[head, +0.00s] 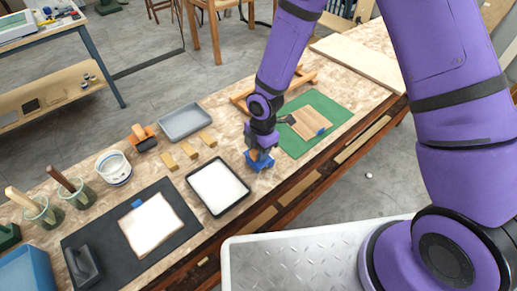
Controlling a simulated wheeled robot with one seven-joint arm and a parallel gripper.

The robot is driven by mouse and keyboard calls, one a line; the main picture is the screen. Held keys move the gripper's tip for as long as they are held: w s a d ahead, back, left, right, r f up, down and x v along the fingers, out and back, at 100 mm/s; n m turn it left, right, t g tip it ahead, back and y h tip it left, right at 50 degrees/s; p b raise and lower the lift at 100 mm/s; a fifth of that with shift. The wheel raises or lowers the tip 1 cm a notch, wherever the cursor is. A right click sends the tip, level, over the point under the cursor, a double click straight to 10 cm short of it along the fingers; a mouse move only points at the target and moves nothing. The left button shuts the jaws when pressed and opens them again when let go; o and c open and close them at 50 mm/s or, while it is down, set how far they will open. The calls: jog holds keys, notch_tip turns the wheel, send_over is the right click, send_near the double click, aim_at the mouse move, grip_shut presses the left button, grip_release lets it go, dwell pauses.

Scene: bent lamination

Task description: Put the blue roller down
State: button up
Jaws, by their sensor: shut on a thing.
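The blue roller (258,163) is at the near part of the workbench, between a black tray of white liquid and the green mat. My gripper (261,148) points down and is shut on the roller from above. A wooden-coloured part, perhaps its handle, shows just at the fingers. The roller is low over the bench top or touching it; I cannot tell which. The fingertips are partly hidden by the arm and the roller.
The black-rimmed tray (247,196) is close on the left. The bench's front edge is near.

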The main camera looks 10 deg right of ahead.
jog(key=shift+s+f, duration=0.1)
jog(key=shift+f, duration=0.2)
jog(key=shift+s+d+f, duration=0.1)
jog(key=shift+f, duration=0.05)
jog(key=o, duration=0.9)
jog(key=shift+o, duration=0.3)
jog(key=shift+d, duration=0.1)
notch_tip(320, 180, up, 13)
jog(key=w, duration=0.1)
jog(key=shift+d, duration=0.4)
